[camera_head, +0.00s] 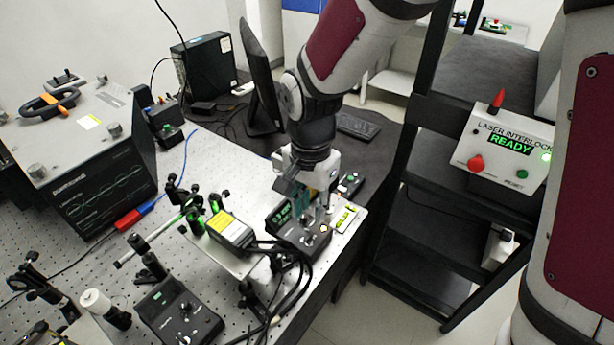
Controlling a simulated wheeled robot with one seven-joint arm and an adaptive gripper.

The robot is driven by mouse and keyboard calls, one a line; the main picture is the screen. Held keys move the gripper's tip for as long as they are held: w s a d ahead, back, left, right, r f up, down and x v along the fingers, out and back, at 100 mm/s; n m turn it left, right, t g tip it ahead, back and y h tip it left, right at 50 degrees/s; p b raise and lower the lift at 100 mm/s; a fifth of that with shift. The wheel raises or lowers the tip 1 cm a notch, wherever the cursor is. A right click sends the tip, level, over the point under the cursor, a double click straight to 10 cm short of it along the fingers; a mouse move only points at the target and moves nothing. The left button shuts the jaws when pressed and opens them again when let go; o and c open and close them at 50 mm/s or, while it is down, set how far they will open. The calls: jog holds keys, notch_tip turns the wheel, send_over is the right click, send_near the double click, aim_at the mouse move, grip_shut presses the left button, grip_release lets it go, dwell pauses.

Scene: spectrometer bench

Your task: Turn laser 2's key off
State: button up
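My gripper (314,214) points down over a black controller box (284,229) near the right edge of the optical table. The box has a small green display and knobs or a key on its top face. The fingertips are at or just above these controls; I cannot tell whether they touch or hold one. The fingers hide part of the box. A second, similar black controller (178,312) with small controls lies at the front left of the table. The labels are too small to read, so I cannot tell which box is laser 2's.
A laser head with a yellow label (231,230) and black cables (292,290) lie left of the gripper. A monitor (262,80) stands behind. An interlock box (505,150) reading READY sits on the right rack.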

aim_at(310, 237)
notch_tip(310, 237, down, 9)
jog(key=shift+r, duration=0.15)
jog(key=shift+c, duration=0.6)
grip_shut()
